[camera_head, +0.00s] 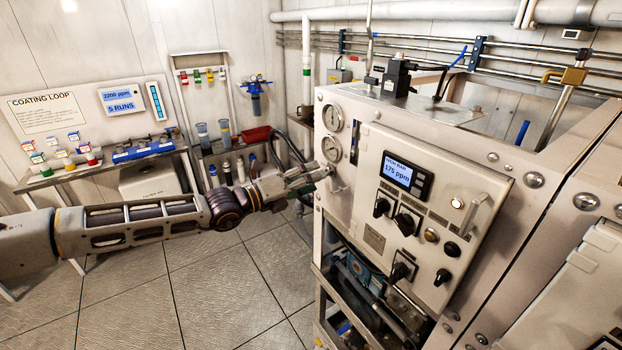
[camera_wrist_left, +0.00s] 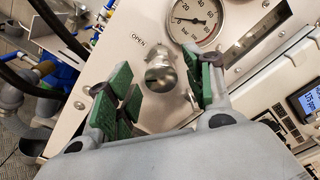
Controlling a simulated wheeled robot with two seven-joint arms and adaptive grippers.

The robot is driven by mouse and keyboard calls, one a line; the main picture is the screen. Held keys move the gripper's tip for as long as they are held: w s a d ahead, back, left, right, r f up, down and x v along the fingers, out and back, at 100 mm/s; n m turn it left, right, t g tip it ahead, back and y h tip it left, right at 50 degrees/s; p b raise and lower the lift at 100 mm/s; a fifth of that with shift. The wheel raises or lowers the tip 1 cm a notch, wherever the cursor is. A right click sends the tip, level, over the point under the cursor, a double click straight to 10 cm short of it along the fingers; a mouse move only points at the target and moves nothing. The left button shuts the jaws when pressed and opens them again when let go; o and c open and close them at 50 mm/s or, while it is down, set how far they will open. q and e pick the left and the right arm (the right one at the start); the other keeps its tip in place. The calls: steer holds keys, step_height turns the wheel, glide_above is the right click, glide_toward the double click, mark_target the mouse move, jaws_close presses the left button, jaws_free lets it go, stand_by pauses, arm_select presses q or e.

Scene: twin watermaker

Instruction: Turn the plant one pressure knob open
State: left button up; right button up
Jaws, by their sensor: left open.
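The pressure knob (camera_wrist_left: 160,76) is a rounded silver metal knob on the pale panel, below a round bar gauge (camera_wrist_left: 196,22). The word OPEN is printed to its upper left in the wrist view. My left gripper (camera_head: 316,174) is open, at the left edge of the control cabinet (camera_head: 365,240), just below the lower of two gauges (camera_head: 332,149). In the left wrist view its green-padded fingers stand on either side of the knob, and I see gaps between pads and knob. In the head view the gripper hides most of the knob. My right gripper is not in view.
The cabinet's control panel carries a display (camera_head: 398,174) reading 175 ppm and several black switches, right of the gripper. A shelf with bottles and a red tray (camera_head: 255,134) stands behind my left arm. Dark hoses run near the panel's left edge. The tiled floor (camera_head: 215,285) is clear.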

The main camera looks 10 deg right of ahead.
arm_select(q)
steer(key=v, duration=1.1)
stand_by(0.3)
steer(key=shift+f, duration=0.1)
stand_by(0.4)
